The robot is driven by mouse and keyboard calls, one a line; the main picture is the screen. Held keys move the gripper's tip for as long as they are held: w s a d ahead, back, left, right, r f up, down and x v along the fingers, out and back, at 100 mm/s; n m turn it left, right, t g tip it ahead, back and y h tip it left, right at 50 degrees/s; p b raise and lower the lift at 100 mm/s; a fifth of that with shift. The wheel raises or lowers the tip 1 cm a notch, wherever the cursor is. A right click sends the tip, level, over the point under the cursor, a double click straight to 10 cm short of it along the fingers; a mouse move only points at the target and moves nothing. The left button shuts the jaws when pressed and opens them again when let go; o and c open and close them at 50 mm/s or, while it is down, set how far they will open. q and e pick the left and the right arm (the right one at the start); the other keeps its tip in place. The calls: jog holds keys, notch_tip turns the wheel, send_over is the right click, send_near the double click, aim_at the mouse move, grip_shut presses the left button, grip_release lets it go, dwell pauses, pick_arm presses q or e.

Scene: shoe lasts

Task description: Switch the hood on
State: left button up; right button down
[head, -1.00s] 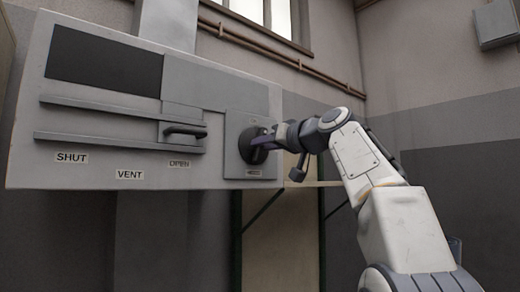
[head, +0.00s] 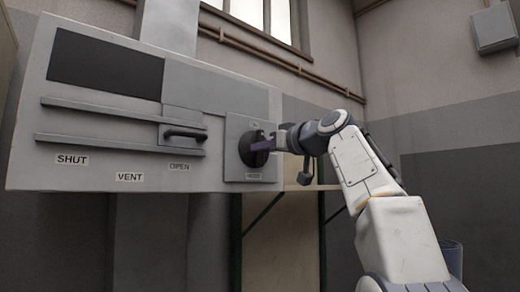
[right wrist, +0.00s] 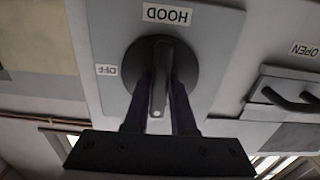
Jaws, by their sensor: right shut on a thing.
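The hood switch is a dark round knob (head: 252,149) on a light grey plate at the right end of the wall panel. It also shows in the right wrist view (right wrist: 184,62), upside down, with a grey bar (right wrist: 158,72) across its face. A HOOD label (right wrist: 167,15) and an OFF label (right wrist: 106,70) sit beside it; in the head view a small label above the knob is too small to read. My right gripper (head: 266,145) is shut on the knob's bar, one finger on each side, also in the right wrist view (right wrist: 160,88). My left gripper is not in view.
Left of the knob, the panel carries a sliding cover with a dark handle (head: 185,132) on rails, above SHUT, VENT and OPEN labels. A grey box (head: 496,27) hangs on the right wall. The space below the panel's right end holds a slanted dark brace.

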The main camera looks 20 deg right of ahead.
jog(key=c, duration=0.7)
grip_release()
jog(key=shift+f, duration=0.1)
jog(key=shift+c, duration=0.2)
jog(key=shift+s, duration=0.1)
jog(key=b+v, duration=0.3)
jog(key=v, duration=0.7)
jog(key=shift+s+b, duration=0.15)
jog(key=shift+b, duration=0.15)
jog(key=shift+d, duration=0.1)
